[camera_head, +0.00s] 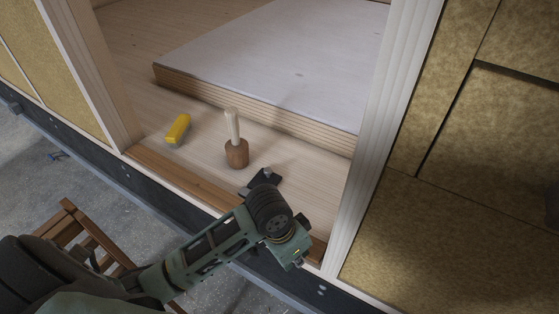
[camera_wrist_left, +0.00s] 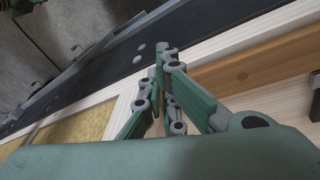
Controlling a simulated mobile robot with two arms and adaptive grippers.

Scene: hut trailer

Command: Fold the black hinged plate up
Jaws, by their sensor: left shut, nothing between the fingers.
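A small black plate (camera_head: 263,180) with a light grey knob-like part lies on the wooden floor just inside the doorway. My left arm hides part of its near side, and I cannot make out its hinge. My left gripper (camera_head: 299,262) is to the right of and nearer than the plate, out over the door sill and apart from it. In the left wrist view, the gripper's fingers (camera_wrist_left: 167,52) are together and empty, in front of the pale sill edge and the dark beam. My right gripper is not in view.
A wooden mallet (camera_head: 236,152) stands handle up beside the plate. A thick white-topped panel (camera_head: 290,60) lies behind. Door posts (camera_head: 385,130) bound the opening, and a dark beam (camera_head: 110,190) runs below the sill. A wooden stool-like frame (camera_head: 75,228) stands lower left.

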